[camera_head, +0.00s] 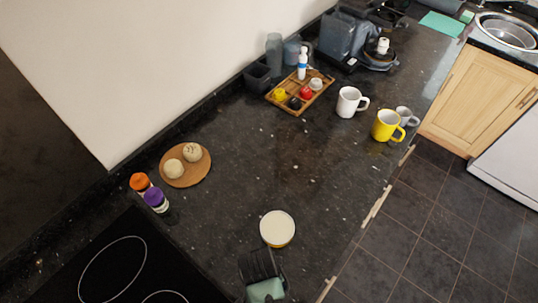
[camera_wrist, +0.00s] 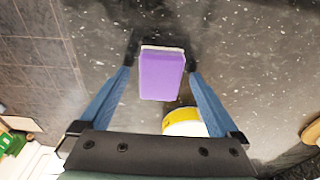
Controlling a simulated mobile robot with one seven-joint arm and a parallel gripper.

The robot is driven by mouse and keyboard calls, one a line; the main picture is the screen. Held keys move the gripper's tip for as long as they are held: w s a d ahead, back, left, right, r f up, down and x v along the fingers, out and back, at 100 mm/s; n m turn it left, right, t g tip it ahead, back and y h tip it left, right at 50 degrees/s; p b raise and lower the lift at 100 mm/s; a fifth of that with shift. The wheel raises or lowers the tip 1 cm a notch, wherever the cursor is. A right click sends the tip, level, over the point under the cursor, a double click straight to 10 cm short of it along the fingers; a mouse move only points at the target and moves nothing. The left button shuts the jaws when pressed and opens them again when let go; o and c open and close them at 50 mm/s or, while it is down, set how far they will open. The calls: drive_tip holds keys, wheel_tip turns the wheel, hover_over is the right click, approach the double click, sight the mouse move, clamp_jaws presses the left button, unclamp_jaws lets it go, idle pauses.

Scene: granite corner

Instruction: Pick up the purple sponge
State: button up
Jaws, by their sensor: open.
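The purple sponge (camera_wrist: 162,76), with a pale strip along its far edge, shows in the wrist view. It appears between the two blue fingers of my gripper (camera_wrist: 161,62), with a gap on each side. The fingers are open and hold nothing. I cannot tell how far the fingertips are above the counter. In the head view my gripper (camera_head: 258,265) is over the near part of the counter, and the sponge is hidden there.
A white-topped yellow tub (camera_head: 277,229) stands close to my gripper; it also shows in the wrist view (camera_wrist: 184,124). A round board (camera_head: 187,179), two capped jars (camera_head: 148,193) and a black hob (camera_head: 120,270) lie left. Mugs (camera_head: 387,126) and a wooden tray (camera_head: 285,98) are farther back. Mid-counter is clear.

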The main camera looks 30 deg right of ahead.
drive_tip(key=c, duration=1.5)
wheel_tip(320, 180, up, 10)
drive_tip(key=shift+r+b, duration=0.1)
drive_tip(key=shift+b, duration=0.45)
drive_tip(key=shift+c, duration=0.2)
